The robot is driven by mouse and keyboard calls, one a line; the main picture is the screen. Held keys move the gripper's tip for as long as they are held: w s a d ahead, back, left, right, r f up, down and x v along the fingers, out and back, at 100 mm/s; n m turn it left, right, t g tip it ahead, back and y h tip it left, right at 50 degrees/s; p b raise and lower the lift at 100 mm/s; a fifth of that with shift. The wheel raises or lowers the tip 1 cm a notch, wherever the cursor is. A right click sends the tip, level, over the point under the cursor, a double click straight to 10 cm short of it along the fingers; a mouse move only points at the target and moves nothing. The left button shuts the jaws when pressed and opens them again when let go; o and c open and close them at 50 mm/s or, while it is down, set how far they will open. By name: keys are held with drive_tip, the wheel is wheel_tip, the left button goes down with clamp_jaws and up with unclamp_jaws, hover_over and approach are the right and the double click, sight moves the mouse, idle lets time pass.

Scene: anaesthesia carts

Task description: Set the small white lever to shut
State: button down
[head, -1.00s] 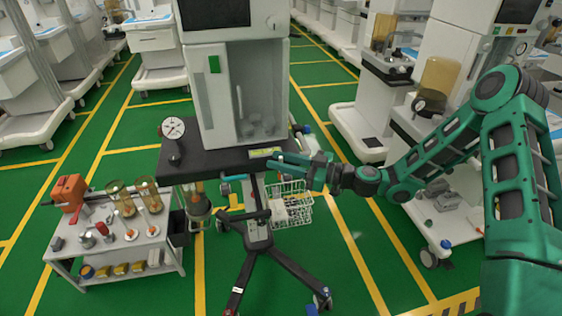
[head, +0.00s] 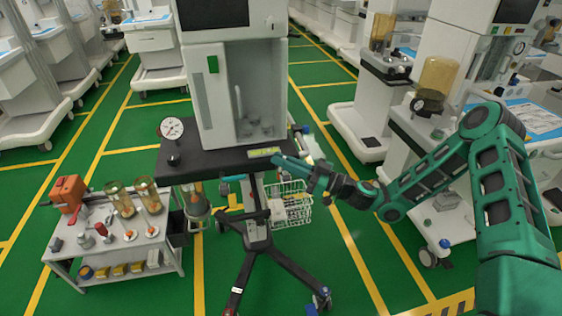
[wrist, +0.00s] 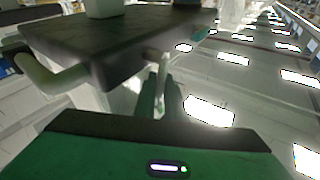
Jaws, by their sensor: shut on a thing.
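In the wrist view the small white lever (wrist: 153,58) hangs at the near edge of the dark cart top (wrist: 100,35), at its underside. My gripper (wrist: 159,88) reaches up to it, with its two green fingers close together on the lever's lower part. In the head view my gripper (head: 276,160) is at the right front edge of the dark top (head: 205,163), by a yellow-green label. The lever is hidden there by the fingers. Its exact angle is hard to tell.
A white cabinet (head: 210,100) stands on the dark top, with a round gauge (head: 172,129) at its left. A wire basket (head: 292,204) hangs below my gripper. A low cart (head: 90,255) with jars stands at left.

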drive_tip(key=shift+w+d+f+m+t+y, duration=0.2)
drive_tip(key=shift+d+m+t+y, duration=0.2)
drive_tip(key=shift+m+t+y, duration=0.45)
drive_tip(key=shift+w+d+f+m+t+y, duration=0.2)
drive_tip(key=shift+d+m+t+y, duration=0.15)
drive_tip(key=shift+m+t, duration=0.5)
drive_tip(key=shift+m, duration=0.3)
drive_tip(key=c, duration=1.8)
unclamp_jaws()
